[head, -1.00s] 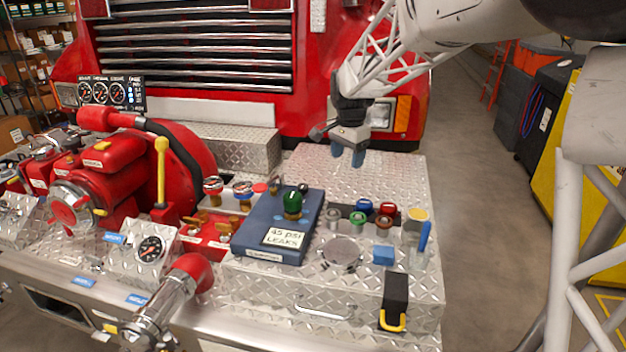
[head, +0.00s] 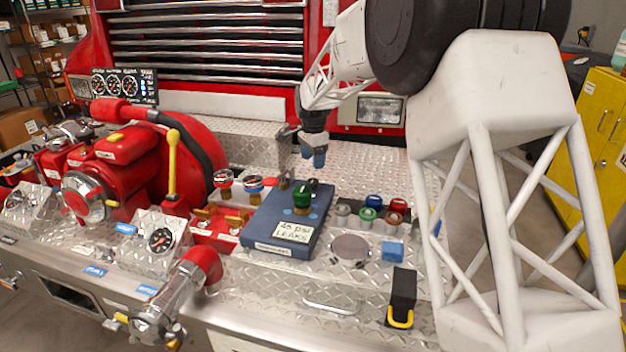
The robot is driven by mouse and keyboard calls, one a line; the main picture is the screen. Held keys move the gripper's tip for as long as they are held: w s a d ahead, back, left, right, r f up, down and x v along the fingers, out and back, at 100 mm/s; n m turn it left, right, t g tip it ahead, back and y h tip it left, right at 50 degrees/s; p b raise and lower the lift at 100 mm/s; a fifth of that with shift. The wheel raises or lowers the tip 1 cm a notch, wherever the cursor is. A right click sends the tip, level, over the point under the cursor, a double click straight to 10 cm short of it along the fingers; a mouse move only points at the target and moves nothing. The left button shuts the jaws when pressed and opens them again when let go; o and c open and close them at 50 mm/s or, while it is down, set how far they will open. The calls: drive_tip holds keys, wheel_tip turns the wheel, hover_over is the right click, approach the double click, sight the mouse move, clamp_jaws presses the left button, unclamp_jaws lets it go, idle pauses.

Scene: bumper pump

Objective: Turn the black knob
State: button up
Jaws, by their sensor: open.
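My gripper (head: 313,158) hangs above the back part of the silver tread-plate deck, with its two blue fingertips pointing down. It is open, with nothing between the fingers. A blue box (head: 270,231) with a "45 psi leaks" label stands on the deck, in front of and below my gripper. A green knob (head: 302,197) stands on the box. A small dark piece (head: 314,184) shows just behind the green knob, at the box's back edge; it may be the black knob, but it is too small to be sure. My gripper is above and apart from it.
Red, blue and green caps (head: 372,203) stand right of the box. A red pump (head: 107,165) and an upright yellow lever (head: 173,165) stand at left. A black block (head: 402,289) with a yellow hook is at front right. The back deck is clear. My arm hides the right side.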

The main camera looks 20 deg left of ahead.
sight(313, 180)
drive_tip(key=shift+f, duration=0.1)
drive_tip(key=shift+f, duration=3.8)
drive_tip(key=c, duration=0.9)
